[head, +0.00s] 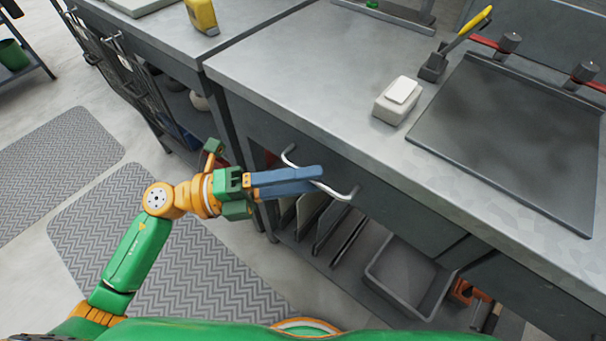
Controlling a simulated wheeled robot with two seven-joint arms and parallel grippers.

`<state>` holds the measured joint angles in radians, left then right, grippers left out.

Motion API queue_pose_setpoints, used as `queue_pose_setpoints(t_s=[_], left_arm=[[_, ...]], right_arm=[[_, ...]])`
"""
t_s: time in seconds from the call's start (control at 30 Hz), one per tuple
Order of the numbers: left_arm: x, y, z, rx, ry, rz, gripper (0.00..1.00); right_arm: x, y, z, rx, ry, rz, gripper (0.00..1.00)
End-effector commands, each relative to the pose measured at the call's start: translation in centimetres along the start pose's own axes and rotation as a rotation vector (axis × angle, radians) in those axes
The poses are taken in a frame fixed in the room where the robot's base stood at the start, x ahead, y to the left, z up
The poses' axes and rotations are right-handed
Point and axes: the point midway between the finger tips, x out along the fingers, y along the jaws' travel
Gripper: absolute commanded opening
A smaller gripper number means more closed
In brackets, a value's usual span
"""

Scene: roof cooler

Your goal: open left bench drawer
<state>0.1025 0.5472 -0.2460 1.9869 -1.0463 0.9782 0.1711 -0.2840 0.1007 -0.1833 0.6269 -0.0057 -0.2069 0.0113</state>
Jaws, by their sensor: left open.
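The left bench drawer (257,124) is a dark grey front under the metal worktop, and it looks shut. Its silver bar handle (289,156) runs slantwise across the front. My left gripper (320,180) reaches in from the left, and its blue fingers lie over the middle of the handle in the picture. The fingers are open with a narrow gap between them. They hide the handle's middle, so I cannot tell whether the bar lies between them or whether they touch it. My right gripper is not in view.
The worktop (290,62) holds a white-topped box (397,101), a dark griddle plate (510,130) and a yellow-handled tool (468,32). Below the drawer are upright trays (308,214) and a grey bin (408,276). Patterned mats (150,250) cover the floor at left.

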Motion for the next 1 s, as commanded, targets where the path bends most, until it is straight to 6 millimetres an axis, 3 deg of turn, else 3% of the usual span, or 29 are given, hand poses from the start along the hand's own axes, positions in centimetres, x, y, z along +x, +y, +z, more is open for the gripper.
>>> queue_pose_setpoints(t_s=[0.03, 0.17, 0.2, 1.0], left_arm=[[-0.02, 0.03, 0.0, 0.0, 0.0, 0.0, 0.39], [-0.03, 0.04, 0.0, -0.001, 0.0, 0.0, 0.04], [-0.03, 0.04, 0.0, -0.001, 0.0, 0.0, 0.0], [-0.06, 0.06, 0.01, -0.001, -0.001, 0.0, 0.0]], right_arm=[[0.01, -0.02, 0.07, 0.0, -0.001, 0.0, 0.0], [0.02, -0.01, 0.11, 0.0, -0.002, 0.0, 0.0], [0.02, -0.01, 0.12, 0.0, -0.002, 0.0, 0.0], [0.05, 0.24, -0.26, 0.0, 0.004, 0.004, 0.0]])
